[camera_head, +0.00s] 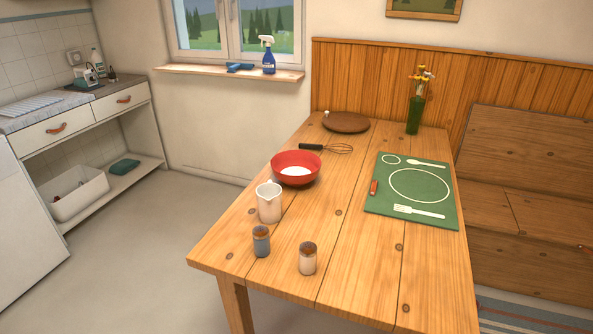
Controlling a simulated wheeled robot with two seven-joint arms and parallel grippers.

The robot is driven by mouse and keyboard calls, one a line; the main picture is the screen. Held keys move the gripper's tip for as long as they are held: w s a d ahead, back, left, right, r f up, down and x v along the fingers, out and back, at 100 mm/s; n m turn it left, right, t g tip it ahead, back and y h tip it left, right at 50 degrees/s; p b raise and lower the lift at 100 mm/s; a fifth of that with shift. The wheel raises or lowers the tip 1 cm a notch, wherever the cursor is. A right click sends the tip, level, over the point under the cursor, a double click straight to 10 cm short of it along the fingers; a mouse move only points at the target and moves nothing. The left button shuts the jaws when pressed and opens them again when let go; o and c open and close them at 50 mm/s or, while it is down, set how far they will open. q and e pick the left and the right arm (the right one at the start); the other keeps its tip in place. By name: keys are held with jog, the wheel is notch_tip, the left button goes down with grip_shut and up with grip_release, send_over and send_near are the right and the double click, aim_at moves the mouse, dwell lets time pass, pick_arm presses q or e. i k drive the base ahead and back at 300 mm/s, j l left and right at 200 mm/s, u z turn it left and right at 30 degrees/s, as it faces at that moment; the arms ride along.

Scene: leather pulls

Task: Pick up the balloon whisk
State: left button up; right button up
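The balloon whisk (339,149) lies on the wooden table (347,279), behind the red bowl. Its dark handle (311,147) points left and its wire loops point right. It lies clear of the bowl, with the round wooden board further back. Neither of my grippers shows in the head view.
Near the whisk are a red bowl (297,167) with white contents, a round wooden board (346,122) and a green place mat (412,190). A white jug (269,202), two small jars (308,258) and a green bottle with flowers (414,115) also stand on the table. The front right of the table is bare.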

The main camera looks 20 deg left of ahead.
aim_at(313, 146)
jog(key=i+j+u, duration=0.15)
jog(key=j+u, duration=0.3)
jog(key=i+j+u, duration=0.25)
jog(key=j+u, duration=0.15)
jog(key=i+j+u, duration=0.25)
jog(key=u, duration=0.2)
jog(key=i+j+u, duration=0.7)
jog(key=u, duration=0.25)
jog(key=i+z, duration=0.3)
jog(key=i, duration=0.15)
jog(key=i+j+z, duration=0.25)
jog(key=i, duration=0.2)
jog(key=i+l+z, duration=0.2)
jog(key=z, duration=0.25)
jog(key=i+z, duration=0.65)
jog(key=z, duration=0.2)
jog(key=i+z, duration=0.45)
jog(key=i+j+z, duration=0.15)
jog(key=z, duration=0.3)
